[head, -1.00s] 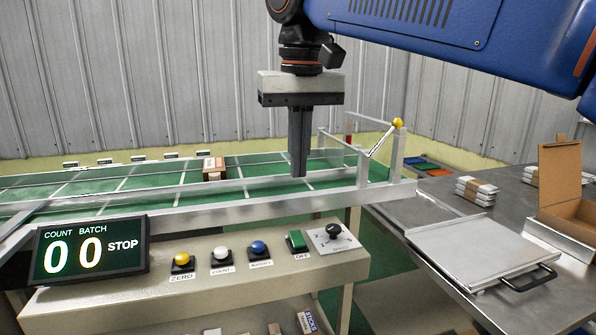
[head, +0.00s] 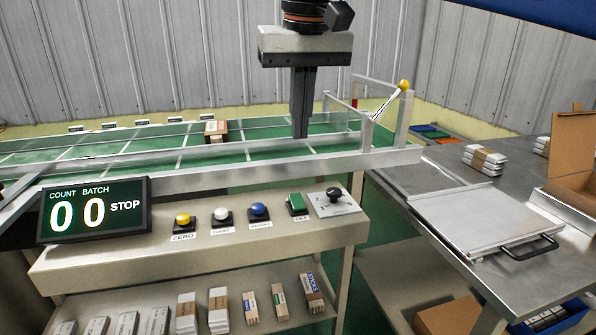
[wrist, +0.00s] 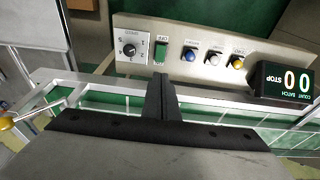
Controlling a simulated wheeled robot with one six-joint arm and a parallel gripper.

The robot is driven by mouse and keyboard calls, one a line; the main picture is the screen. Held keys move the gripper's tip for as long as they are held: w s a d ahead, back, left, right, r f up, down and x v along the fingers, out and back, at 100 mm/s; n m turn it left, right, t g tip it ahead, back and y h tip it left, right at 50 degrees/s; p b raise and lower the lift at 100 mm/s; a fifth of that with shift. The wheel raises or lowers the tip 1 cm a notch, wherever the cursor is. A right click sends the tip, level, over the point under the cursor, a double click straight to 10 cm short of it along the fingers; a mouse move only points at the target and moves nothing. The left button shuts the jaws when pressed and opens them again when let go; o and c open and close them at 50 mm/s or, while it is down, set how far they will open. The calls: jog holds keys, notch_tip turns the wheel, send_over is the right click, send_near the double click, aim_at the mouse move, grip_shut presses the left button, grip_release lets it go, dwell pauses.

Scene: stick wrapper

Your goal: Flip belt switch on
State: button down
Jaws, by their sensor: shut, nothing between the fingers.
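The belt switch is a green rocker (head: 297,203) with an OFF label below it, on the control panel between the blue button and the black speed knob. In the wrist view the green switch (wrist: 161,51) lies just beyond my fingertips. My gripper (head: 300,135) points down, shut and empty, above the green conveyor belt (head: 260,150), behind the panel and apart from the switch. It also shows in the wrist view (wrist: 160,78). The display (head: 95,210) reads COUNT 0, BATCH 0, STOP.
Yellow (head: 183,219), white (head: 221,214) and blue (head: 260,210) buttons sit left of the switch, the speed knob (head: 334,194) right. The belt's metal rail (head: 220,165) and a yellow-tipped lever (head: 404,85) stand near my gripper. A metal table (head: 450,185) is at right.

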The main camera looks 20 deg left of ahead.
aim_at(295, 196)
jog(key=x, duration=1.4)
